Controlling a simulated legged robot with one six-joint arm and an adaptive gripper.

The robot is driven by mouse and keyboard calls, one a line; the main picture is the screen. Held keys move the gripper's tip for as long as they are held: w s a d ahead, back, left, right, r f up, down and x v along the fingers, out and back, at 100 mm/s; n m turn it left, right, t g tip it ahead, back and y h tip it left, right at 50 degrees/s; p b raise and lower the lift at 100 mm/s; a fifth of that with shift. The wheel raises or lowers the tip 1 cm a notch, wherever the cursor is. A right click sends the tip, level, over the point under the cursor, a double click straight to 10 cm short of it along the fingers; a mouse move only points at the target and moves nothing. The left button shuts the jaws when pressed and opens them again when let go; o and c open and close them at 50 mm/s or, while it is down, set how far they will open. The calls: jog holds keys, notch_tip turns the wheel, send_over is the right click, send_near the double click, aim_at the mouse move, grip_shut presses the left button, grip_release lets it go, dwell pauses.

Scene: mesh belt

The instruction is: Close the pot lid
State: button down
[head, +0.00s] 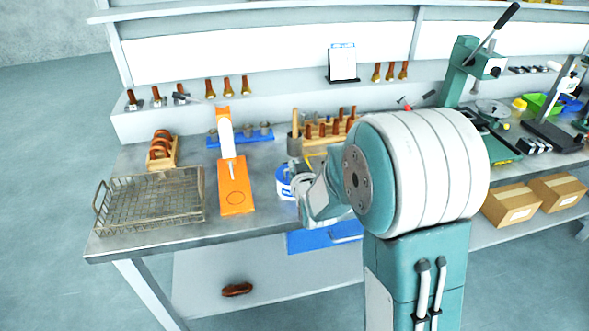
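A small blue and white round container (284,184), possibly the pot, stands on the workbench in the head view, right of the orange tool. Its right side is hidden behind my arm. I cannot make out a lid or tell whether it is open. My gripper (302,186) is at the far end of my arm, close to the container's right side. The arm covers most of it, so its fingers cannot be made out and contact cannot be judged.
A wire basket (150,203) sits at the bench's left end. An orange tool (235,186) stands left of the container. A wooden rack (325,130) with several brown-handled pieces stands behind. A teal press (462,72) is at right. Some bench surface is bare near the front edge.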

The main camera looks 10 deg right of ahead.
jog(key=r, duration=0.3)
jog(key=shift+w+a+r, duration=0.1)
jog(key=shift+w, duration=0.25)
jog(key=s+f, duration=0.1)
jog(key=s, duration=0.2)
jog(key=s+f, duration=0.2)
jog(key=s, duration=0.1)
jog(key=s+f, duration=0.2)
jog(key=shift+s, duration=0.4)
jog(key=s+r+g, duration=0.3)
jog(key=s, duration=0.5)
jog(key=s+r+g, duration=0.3)
jog(key=s+r, duration=0.1)
jog(key=s, duration=0.5)
jog(key=s+r+g, duration=0.3)
jog(key=s+g, duration=0.1)
jog(key=s, duration=0.5)
jog(key=shift+r, duration=0.4)
